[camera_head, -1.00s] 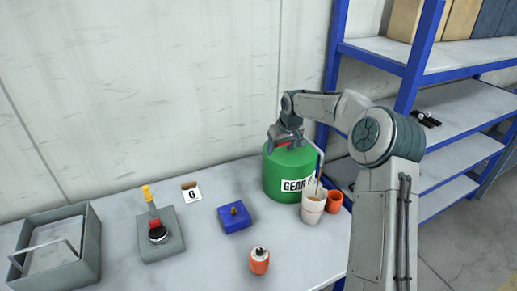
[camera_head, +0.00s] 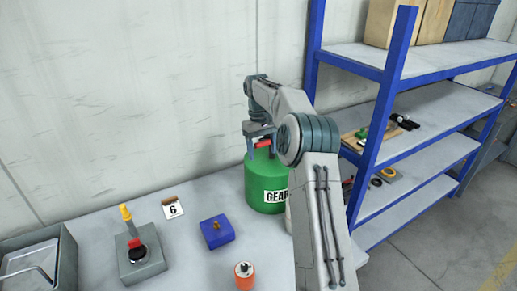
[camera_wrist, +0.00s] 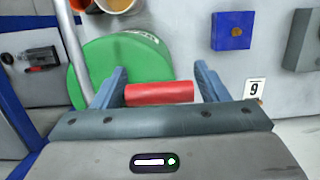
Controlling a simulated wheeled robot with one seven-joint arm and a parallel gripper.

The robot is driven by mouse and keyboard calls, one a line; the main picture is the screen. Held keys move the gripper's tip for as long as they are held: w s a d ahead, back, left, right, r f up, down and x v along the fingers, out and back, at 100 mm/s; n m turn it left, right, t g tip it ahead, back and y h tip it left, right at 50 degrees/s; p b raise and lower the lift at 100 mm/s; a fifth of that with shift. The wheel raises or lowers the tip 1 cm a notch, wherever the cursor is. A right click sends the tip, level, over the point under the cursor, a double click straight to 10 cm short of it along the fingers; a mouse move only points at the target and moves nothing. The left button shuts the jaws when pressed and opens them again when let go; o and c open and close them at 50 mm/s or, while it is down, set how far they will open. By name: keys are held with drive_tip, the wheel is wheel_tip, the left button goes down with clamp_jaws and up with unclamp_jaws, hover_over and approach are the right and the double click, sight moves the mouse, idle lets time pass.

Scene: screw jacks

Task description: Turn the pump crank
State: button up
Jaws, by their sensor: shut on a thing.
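The pump stands on a green drum (camera_head: 262,183) with a white label reading "GEAR", at the back right of the table. Its crank has a red handle (camera_head: 263,144), seen just above the drum top. My gripper (camera_head: 259,138) reaches over the drum and is shut on that red handle. In the wrist view, the red handle (camera_wrist: 160,93) lies crosswise between the two fingers of my gripper (camera_wrist: 160,85), with the green drum top (camera_wrist: 122,62) below. A pale pipe (camera_wrist: 72,50) runs down the left there. The rest of the crank is hidden.
A blue block (camera_head: 217,230), an orange pot (camera_head: 244,276), a grey lever device (camera_head: 138,250), a card marked 6 (camera_head: 173,209) and a grey tray (camera_head: 68,262) are on the table. A blue-framed shelf (camera_head: 385,90) stands right. My arm mostly hides a white cup.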

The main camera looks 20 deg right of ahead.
drive_tip(key=o, duration=1.4)
drive_tip(key=shift+r, duration=0.1)
drive_tip(key=shift+w+a+r, duration=0.1)
drive_tip(key=shift+w+r, duration=0.1)
drive_tip(key=shift+r, duration=1)
drive_tip(key=shift+w+r, duration=0.25)
drive_tip(key=shift+r, duration=0.9)
drive_tip(key=shift+w+a+r, duration=0.1)
drive_tip(key=shift+w+r, duration=0.1)
drive_tip(key=shift+r, duration=1)
